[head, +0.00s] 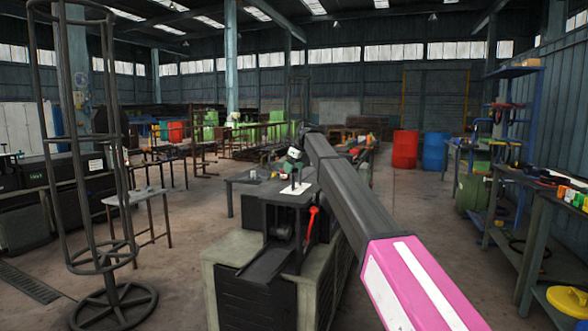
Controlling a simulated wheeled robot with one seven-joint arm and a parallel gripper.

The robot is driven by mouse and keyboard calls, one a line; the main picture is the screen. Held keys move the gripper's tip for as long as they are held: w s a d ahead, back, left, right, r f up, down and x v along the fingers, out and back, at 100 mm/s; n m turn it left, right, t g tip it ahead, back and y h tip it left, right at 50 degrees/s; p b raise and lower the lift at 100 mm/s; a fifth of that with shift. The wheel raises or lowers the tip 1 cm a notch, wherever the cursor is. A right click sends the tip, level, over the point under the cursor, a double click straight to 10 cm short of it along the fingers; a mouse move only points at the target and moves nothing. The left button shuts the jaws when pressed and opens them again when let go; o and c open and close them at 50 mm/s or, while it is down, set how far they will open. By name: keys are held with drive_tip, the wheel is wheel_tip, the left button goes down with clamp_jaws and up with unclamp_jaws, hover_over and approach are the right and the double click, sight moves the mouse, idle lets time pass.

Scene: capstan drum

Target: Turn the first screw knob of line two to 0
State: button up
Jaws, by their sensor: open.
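No screw knob of line two can be made out at this size. A dark machine stand (292,215) stands in the middle of the head view, with a red-handled lever (311,219) on its front. A white plate (297,188) lies on its top, and a small green and white part (294,155) shows above it; I cannot tell what it is. My arm reaches from the lower right to just above this part. My gripper cannot be made out beyond the arm's dark far end.
A tall dark wire-frame stand (112,305) rises at the left. A workbench (540,205) with coloured items lines the right side. Red (405,149) and blue (434,152) drums stand farther back. Open floor lies between the central machine and the right bench.

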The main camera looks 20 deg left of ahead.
drive_tip(key=c, duration=0.9)
drive_tip(key=n, duration=0.2)
drive_tip(key=n+g, duration=0.1)
drive_tip(key=n, duration=0.1)
drive_tip(key=shift+w+g, duration=0.2)
drive_tip(key=shift+g, duration=0.1)
drive_tip(key=n+g, duration=0.1)
drive_tip(key=n, duration=0.2)
drive_tip(key=shift+w+n, duration=0.1)
drive_tip(key=shift+n, duration=0.2)
drive_tip(key=n+g+h, duration=0.1)
drive_tip(key=n+g, duration=0.1)
drive_tip(key=n, duration=0.2)
drive_tip(key=shift+w+a, duration=0.1)
drive_tip(key=shift+n+g+h, duration=0.3)
drive_tip(key=shift+n+h, duration=0.2)
drive_tip(key=shift+n, duration=1.2)
